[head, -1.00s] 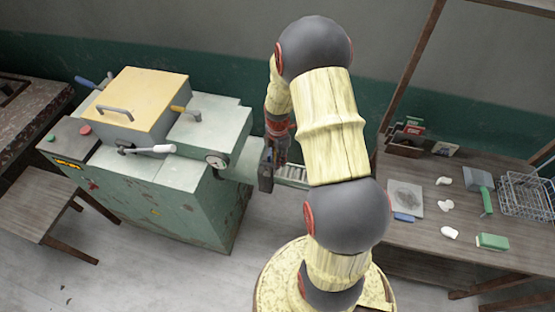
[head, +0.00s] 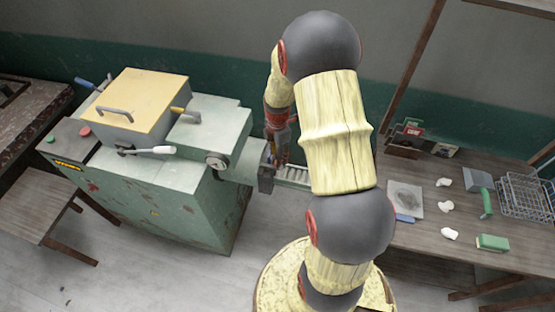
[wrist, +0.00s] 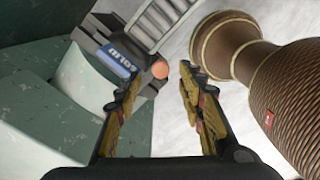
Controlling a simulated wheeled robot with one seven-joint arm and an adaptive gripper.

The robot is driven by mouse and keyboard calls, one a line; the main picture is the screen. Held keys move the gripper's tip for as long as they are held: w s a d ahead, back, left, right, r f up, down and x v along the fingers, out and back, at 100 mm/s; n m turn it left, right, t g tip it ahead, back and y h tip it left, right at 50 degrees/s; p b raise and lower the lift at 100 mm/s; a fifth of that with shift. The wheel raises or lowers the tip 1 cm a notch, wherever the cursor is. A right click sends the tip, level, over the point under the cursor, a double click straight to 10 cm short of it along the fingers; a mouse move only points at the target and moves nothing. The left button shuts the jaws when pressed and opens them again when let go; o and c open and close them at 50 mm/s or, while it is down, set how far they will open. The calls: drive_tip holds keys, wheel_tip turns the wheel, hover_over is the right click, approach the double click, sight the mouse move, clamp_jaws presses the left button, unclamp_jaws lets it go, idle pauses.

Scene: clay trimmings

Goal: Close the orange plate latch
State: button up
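In the wrist view a round orange knob (wrist: 160,70), which I take to be the plate latch's end, shows just beyond and between my fingertips. It sits beside a dark grey plate (wrist: 100,27) with a blue label (wrist: 117,61). My gripper (wrist: 161,76) is open, with nothing between its fingers; I cannot see contact with the knob. In the head view my gripper (head: 279,150) is by the dark end plate (head: 266,180) at the green machine's (head: 200,205) outlet. The latch cannot be made out there.
A slatted roller rack (head: 294,174) extends right from the outlet. A wooden table (head: 430,235) at right holds a wire basket (head: 525,198), a green box (head: 492,242) and white lumps.

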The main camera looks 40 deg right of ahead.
wheel_tip(320, 180, up, 8)
drive_tip(key=shift+r, duration=0.2)
idle(0.6)
drive_tip(key=s+a+r+m+t+b, duration=0.2)
drive_tip(key=s+a+r+m+b, duration=0.3)
drive_tip(key=s+a+m, duration=0.3)
drive_tip(key=s+a+r+m+t+b, duration=0.3)
drive_tip(key=s+a+r+m+b, duration=0.2)
drive_tip(key=a, duration=1)
drive_tip(key=s+r+m, duration=0.3)
drive_tip(key=shift+s+a+r+t+b, duration=0.2)
drive_tip(key=shift+a+r+t+b, duration=0.1)
drive_tip(key=shift+b, duration=0.1)
